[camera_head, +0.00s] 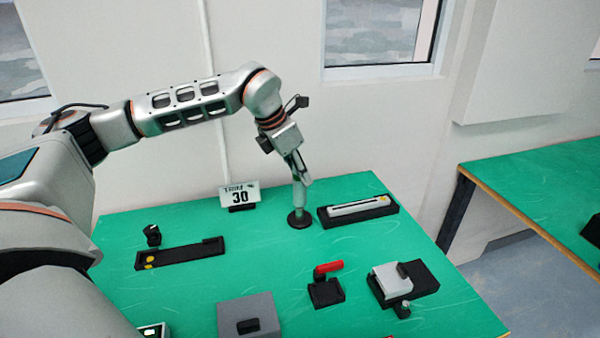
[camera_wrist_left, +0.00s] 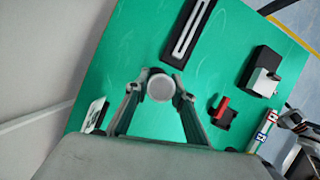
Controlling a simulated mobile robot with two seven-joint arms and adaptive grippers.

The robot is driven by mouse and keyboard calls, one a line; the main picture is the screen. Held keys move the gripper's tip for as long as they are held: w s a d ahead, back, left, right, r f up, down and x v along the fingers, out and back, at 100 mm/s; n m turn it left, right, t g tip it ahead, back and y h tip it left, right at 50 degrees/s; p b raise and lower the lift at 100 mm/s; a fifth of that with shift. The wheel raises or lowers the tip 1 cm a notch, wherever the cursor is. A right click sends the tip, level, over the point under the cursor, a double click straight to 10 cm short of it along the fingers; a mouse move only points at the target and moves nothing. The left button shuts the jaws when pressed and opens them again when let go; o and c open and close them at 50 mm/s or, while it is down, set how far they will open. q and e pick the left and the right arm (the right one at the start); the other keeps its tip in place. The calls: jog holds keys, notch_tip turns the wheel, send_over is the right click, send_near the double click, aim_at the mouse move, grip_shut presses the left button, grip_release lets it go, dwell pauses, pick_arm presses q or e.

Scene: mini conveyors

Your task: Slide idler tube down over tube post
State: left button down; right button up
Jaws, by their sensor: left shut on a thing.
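The idler tube (camera_head: 300,199) is a pale grey upright cylinder above a round black base (camera_head: 299,219) at the back of the green table. My left gripper (camera_head: 300,178) points down and is shut on the tube's upper part. In the left wrist view the tube's round pale top (camera_wrist_left: 160,88) sits between the two fingertips. The tube post itself does not show; I cannot tell how far the tube is down around it. Grey and dark parts at the right edge of the left wrist view may be my right arm, too small to read.
Right of the tube is a black tray (camera_head: 358,210) with a long pale bar. In front are a black strip tray (camera_head: 180,254), a red-handled block (camera_head: 326,291), a grey block (camera_head: 249,317) and a black-and-white fixture (camera_head: 403,283).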

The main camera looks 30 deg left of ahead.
aim_at(300, 188)
pick_arm(q)
jog(key=shift+f+b, duration=1.2)
jog(key=shift+f, duration=1.35)
jog(key=c, duration=1.6)
grip_release()
jog(key=shift+c, duration=0.2)
jog(key=v, duration=1.2)
